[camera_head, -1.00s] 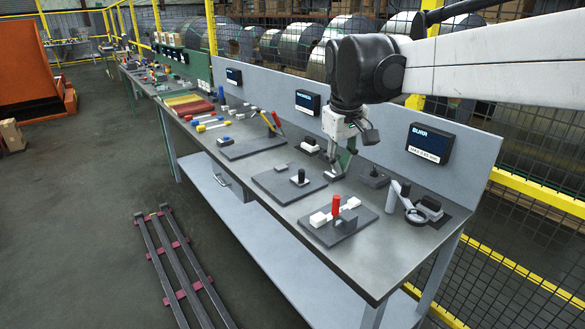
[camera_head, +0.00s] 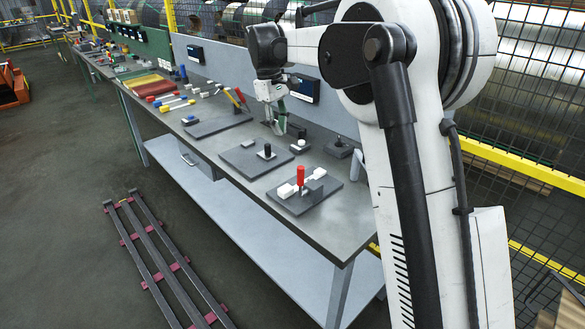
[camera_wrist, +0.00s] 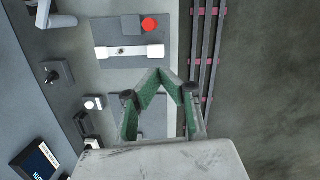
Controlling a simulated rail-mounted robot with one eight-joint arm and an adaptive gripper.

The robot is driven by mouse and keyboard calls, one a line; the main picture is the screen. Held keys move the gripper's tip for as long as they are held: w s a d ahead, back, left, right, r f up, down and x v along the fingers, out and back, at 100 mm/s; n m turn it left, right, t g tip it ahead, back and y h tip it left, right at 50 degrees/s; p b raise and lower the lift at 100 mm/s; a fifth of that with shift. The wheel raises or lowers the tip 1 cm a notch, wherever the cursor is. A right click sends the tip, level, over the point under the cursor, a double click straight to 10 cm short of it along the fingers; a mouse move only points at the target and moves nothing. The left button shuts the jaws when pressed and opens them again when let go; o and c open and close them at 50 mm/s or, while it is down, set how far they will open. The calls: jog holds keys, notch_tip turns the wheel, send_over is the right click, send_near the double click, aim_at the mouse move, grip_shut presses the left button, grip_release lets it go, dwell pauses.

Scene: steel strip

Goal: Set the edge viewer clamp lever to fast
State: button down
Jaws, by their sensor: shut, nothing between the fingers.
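No part is legibly marked as the edge viewer or its clamp lever. A grey upright post (camera_head: 358,166) stands at the bench's right end in the head view, mostly hidden behind my arm; a light grey fitting also shows at the upper left of the wrist view (camera_wrist: 56,20). A red upright handle (camera_head: 300,175) rises from a dark plate with white blocks; its red top shows in the wrist view (camera_wrist: 149,24). My gripper (camera_head: 280,131) is shut and empty, over the bench behind the black-knob plate (camera_head: 240,160). Its green fingers meet in the wrist view (camera_wrist: 160,72).
A small box with a short black lever (camera_head: 340,148) and a white-topped block (camera_head: 300,147) stand near the gripper. A display (camera_head: 304,88) hangs on the back panel. Steel rails (camera_head: 150,250) lie on the floor in front of the bench (camera_head: 345,225).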

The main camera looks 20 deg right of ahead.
jog(key=shift+n+g, duration=0.4)
jog(key=shift+g, duration=0.2)
jog(key=shift+w+a+f, duration=0.2)
jog(key=shift+w+f, duration=0.6)
jog(key=shift+f, duration=0.1)
jog(key=shift+w+a+f, duration=0.2)
jog(key=shift+w+f, duration=0.55)
jog(key=shift+f, duration=0.15)
jog(key=p, duration=0.1)
send_near(300, 183)
notch_tip(300, 183, down, 6)
jog(key=w, duration=0.2)
jog(key=shift+s+a+r, duration=0.1)
jog(key=shift+s+a, duration=0.05)
jog(key=shift+s, duration=0.15)
